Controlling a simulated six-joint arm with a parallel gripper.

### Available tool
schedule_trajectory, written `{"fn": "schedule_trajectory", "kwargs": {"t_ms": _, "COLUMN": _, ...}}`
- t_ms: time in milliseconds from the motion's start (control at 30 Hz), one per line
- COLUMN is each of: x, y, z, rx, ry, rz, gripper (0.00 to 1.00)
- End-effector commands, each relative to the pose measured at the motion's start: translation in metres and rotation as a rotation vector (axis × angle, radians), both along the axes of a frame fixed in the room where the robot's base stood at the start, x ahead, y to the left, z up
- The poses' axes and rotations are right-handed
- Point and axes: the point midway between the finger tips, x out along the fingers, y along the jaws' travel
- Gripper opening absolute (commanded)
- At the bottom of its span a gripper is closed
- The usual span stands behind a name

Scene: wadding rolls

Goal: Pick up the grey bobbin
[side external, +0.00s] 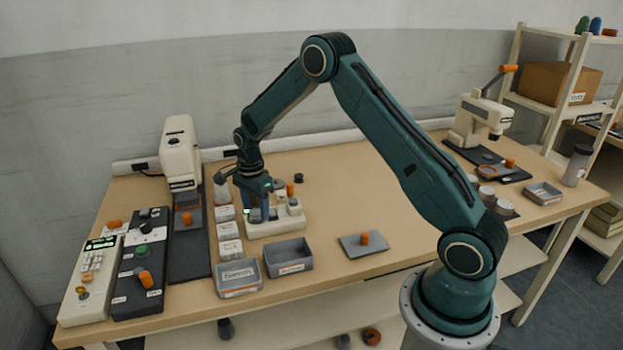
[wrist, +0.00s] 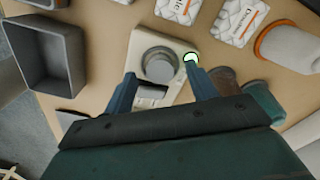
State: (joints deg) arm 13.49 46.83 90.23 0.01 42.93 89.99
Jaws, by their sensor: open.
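A grey round piece, which looks like the grey bobbin (wrist: 159,66), sits on a cream fixture (wrist: 150,40) in the wrist view. My gripper (wrist: 160,71) is open, with one blue finger on each side of the grey piece and its tips near it. I cannot tell whether either finger touches it. In the side view my gripper (side external: 256,214) reaches down over the cream fixture (side external: 278,227), and its fingers largely hide the grey piece there. A green light (wrist: 190,57) on the fixture shows beside the right fingertip.
Two grey bins (side external: 238,278) (side external: 288,256) stand in front of the fixture. White labelled packs (side external: 228,230) line its left side. A grey plate with an orange peg (side external: 364,238) lies to the right. The table's middle right is clear.

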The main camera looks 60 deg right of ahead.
Motion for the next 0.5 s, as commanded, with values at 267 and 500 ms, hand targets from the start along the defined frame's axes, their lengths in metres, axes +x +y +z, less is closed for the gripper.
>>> {"fn": "schedule_trajectory", "kwargs": {"t_ms": 267, "x": -0.0002, "y": 0.0000, "z": -0.0074, "rx": 0.000, "ry": 0.000, "rz": 0.000, "gripper": 0.57}}
{"fn": "schedule_trajectory", "kwargs": {"t_ms": 500, "x": -0.0002, "y": -0.0001, "z": -0.0072, "rx": 0.000, "ry": 0.000, "rz": 0.000, "gripper": 0.57}}
